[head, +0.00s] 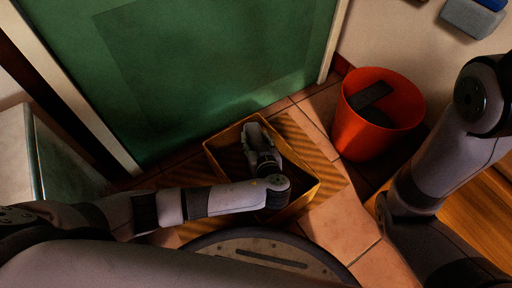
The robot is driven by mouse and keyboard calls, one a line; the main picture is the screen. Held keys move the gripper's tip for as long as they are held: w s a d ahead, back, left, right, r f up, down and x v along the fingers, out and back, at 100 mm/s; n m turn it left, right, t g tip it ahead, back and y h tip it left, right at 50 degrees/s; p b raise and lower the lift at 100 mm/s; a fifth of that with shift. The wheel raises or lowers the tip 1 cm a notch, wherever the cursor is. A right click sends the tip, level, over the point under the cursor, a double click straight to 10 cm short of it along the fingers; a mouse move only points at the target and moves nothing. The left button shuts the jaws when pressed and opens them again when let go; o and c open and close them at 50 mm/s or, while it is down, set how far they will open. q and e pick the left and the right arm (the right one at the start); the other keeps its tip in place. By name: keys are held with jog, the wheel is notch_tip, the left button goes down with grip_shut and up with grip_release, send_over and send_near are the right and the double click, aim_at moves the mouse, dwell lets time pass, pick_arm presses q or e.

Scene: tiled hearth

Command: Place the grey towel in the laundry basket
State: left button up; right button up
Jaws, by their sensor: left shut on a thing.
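A yellow open-topped box (309,193), which looks like the laundry basket, stands on the floor in front of the green door. My left gripper (258,146) is over the box, pointing down into it, and is shut on a grey thing (252,129) that looks like the grey towel. The towel shows only in part, and its lower end is lost in the shadow of the box. I cannot tell whether it touches the bottom. My right gripper is out of view; only the right arm shows at the right.
A red bucket (348,132) with a dark slab (370,95) in it stands to the right of the box. A grey block (472,17) and a blue one (490,3) lie at the top right. A green door (200,70) closes off the back. Bare tiles (340,222) lie in front of the bucket.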

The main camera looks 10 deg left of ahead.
pick_arm(q)
jog(key=shift+f+b, duration=0.65)
jog(key=shift+f, duration=0.8)
jog(key=shift+f, duration=0.3)
jog(key=o, duration=1.2)
jog(key=shift+r, duration=0.2)
